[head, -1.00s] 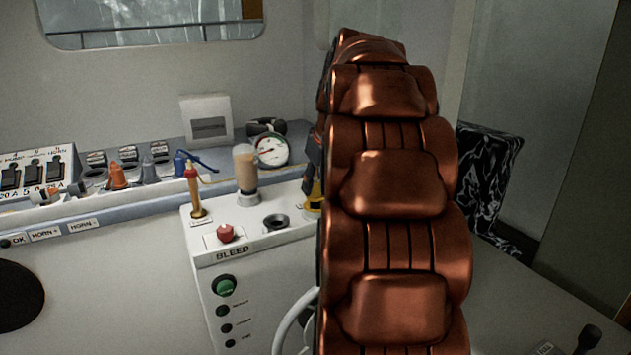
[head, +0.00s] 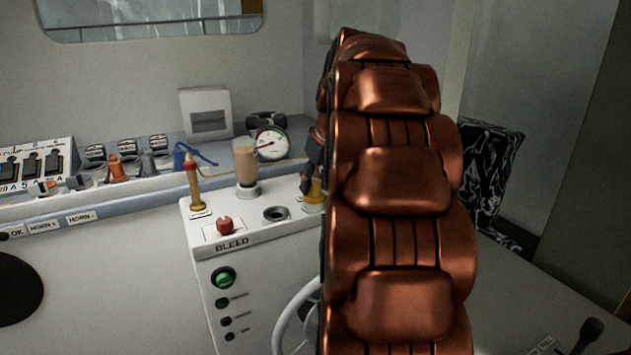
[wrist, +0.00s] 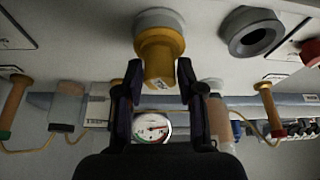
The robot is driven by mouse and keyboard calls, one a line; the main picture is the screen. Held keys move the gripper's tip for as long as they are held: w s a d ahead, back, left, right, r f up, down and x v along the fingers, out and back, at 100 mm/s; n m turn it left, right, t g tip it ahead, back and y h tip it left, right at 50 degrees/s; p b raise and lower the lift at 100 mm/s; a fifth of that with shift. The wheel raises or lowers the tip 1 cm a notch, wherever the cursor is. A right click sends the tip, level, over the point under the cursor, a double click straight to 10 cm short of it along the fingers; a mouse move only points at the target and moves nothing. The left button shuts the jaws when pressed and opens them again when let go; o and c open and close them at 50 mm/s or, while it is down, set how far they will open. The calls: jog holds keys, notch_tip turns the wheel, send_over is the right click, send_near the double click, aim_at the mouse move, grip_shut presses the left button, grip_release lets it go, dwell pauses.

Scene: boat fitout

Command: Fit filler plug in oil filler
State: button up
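A yellow plug (wrist: 160,55) with a small label on it shows between my gripper's fingers in the wrist view. A grey round collar (wrist: 160,18) is directly behind it, and the plug appears seated on it. My gripper (wrist: 159,74) is open, one dark finger on each side of the plug with visible gaps. In the head view the plug (head: 314,190) is partly hidden by my gripper (head: 313,170) and arm. An empty dark-rimmed round opening (head: 276,213) is in the white console top, left of the plug; it also shows in the wrist view (wrist: 252,33).
A red knob (head: 225,225), an amber-handled tool (head: 194,188) and a cup-like clear container (head: 246,165) stand near the opening on the console (head: 255,235). A round gauge (head: 270,144) is behind. A white wheel (head: 296,318) is at the console's front.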

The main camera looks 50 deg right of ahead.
jog(key=shift+o, duration=1.4)
jog(key=v, duration=1.2)
jog(key=shift+w, duration=0.1)
jog(key=shift+n+g+y, duration=0.3)
jog(key=shift+g+y, duration=0.2)
jog(key=shift+g, duration=0.1)
jog(key=a+f, duration=0.1)
jog(key=a, duration=0.2)
jog(key=w+a+f, duration=0.1)
jog(key=a+f, duration=0.1)
jog(key=a, duration=0.1)
jog(key=a+f, duration=0.2)
jog(key=a, duration=0.1)
jog(key=shift+w+a, duration=0.25)
jog(key=shift+a, duration=0.05)
jog(key=s+a+f+g, duration=0.2)
jog(key=s+a+f, duration=0.2)
jog(key=a+f, duration=0.65)
jog(key=s+a+f+n+g, duration=0.1)
jog(key=s+a+f, duration=0.4)
jog(key=s, duration=0.3)
jog(key=s+a+f+g+p, duration=0.1)
jog(key=s+a+f+g, duration=0.1)
jog(key=s+a+f, duration=0.4)
jog(key=s+f, duration=0.1)
jog(key=s, duration=0.1)
jog(key=shift+s+a+f+n, duration=0.3)
jog(key=shift+s+f+n, duration=0.05)
jog(key=shift+f+n, duration=0.05)
